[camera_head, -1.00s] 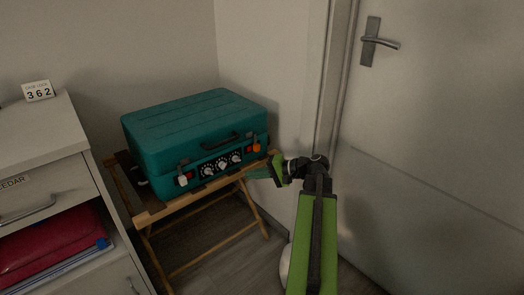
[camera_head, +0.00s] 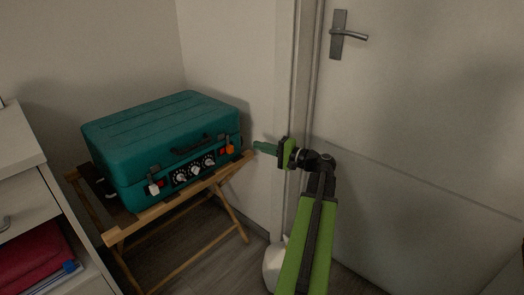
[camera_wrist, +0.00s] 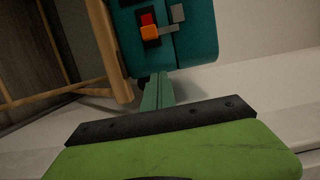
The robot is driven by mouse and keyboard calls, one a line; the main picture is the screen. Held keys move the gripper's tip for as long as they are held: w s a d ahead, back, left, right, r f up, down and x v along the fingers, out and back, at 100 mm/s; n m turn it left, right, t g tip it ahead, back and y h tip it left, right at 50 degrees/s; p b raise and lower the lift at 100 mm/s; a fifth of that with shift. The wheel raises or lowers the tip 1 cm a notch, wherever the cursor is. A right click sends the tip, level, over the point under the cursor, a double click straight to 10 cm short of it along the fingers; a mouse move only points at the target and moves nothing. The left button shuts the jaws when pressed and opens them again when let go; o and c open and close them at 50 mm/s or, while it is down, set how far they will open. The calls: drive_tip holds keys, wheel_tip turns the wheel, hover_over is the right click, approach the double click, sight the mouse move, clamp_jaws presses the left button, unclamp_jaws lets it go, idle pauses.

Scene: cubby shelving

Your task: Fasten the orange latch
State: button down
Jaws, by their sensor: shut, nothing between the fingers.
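The orange latch (camera_head: 230,149) is on the front right of a teal case (camera_head: 160,143), near its right corner. In the wrist view the orange latch (camera_wrist: 150,33) shows beside a red part, with a grey piece to its right and above. I cannot tell whether the latch is fastened. A white latch (camera_head: 154,189) is at the front left of the case. My gripper (camera_head: 258,147) is shut and empty, to the right of the latch and apart from it, pointing left toward the case. In the wrist view my gripper (camera_wrist: 158,88) shows below the latch.
The case stands on a wooden folding stand (camera_head: 148,217). A white drawer cabinet (camera_head: 30,180) is at the left. A wall is close behind the case, and a door with a handle (camera_head: 346,36) is at the right.

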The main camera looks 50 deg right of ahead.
sight(232, 144)
drive_tip(key=w, duration=0.2)
drive_tip(key=w+a, duration=0.1)
drive_tip(key=w, duration=0.2)
drive_tip(key=shift+w+a, duration=0.2)
drive_tip(key=a, duration=0.2)
drive_tip(key=shift+s+a, duration=0.1)
drive_tip(key=shift+a, duration=0.65)
drive_tip(key=shift+w, duration=0.2)
